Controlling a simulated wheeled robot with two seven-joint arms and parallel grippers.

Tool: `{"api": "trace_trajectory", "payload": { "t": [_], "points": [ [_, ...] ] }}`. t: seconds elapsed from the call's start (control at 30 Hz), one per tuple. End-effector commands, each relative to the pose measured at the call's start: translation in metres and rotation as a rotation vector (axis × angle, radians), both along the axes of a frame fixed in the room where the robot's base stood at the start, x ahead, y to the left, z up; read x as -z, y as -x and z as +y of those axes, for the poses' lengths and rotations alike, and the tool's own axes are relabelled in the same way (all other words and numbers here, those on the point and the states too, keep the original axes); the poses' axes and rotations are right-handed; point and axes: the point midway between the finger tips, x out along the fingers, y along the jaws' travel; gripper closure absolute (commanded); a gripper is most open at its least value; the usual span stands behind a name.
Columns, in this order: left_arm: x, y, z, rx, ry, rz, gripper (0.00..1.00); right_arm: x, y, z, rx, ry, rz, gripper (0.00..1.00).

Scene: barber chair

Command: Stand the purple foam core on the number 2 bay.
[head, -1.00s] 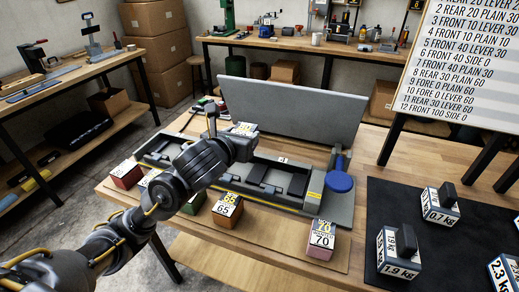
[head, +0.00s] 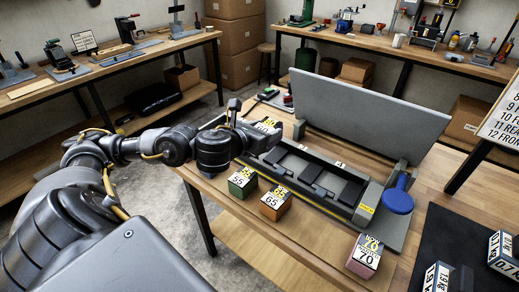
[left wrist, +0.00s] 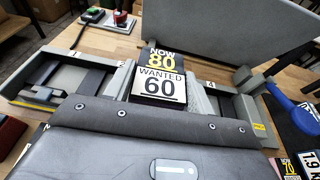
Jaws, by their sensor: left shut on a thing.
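My left gripper (head: 256,138) is shut on a block with a label (head: 266,125) on top, held above the left part of the long grey fixture. In the left wrist view the label reads NOW 80, WANTED 60 (left wrist: 162,75). The block's sides are mostly hidden; what shows in the head view looks dull purple. My right gripper is not in view.
Green (head: 242,183), orange (head: 276,203) and pink (head: 365,256) labelled blocks stand along the table front. A blue round-ended handle (head: 398,200) is at the fixture's right end. A grey panel (head: 350,105) rises behind. Weights (head: 437,278) stand on a black mat at right.

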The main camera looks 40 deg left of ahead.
Motion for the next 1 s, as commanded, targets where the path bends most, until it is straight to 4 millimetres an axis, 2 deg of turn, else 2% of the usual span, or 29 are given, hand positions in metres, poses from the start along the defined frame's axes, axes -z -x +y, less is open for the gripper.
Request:
{"api": "trace_trajectory", "payload": {
  "t": [0.27, 0.53, 0.67, 0.77, 0.93, 1.0],
  "points": [
    [0.006, 0.009, -0.002, 0.032, 0.004, 0.016, 0.70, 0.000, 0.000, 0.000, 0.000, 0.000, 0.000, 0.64],
    [0.010, 0.008, -0.002, 0.032, 0.001, 0.016, 0.70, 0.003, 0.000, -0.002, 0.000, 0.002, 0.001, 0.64],
    [0.024, -0.006, 0.014, 0.028, 0.000, 0.018, 0.70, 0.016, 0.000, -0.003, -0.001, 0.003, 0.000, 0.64],
    [0.035, -0.023, 0.032, 0.027, 0.003, 0.019, 0.70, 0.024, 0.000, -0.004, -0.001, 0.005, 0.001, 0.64],
    [0.050, -0.055, 0.064, 0.027, 0.004, 0.018, 0.70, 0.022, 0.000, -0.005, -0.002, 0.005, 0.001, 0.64],
    [0.068, -0.063, 0.071, 0.030, 0.006, 0.020, 0.70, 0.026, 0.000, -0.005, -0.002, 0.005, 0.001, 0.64]
  ]
}}
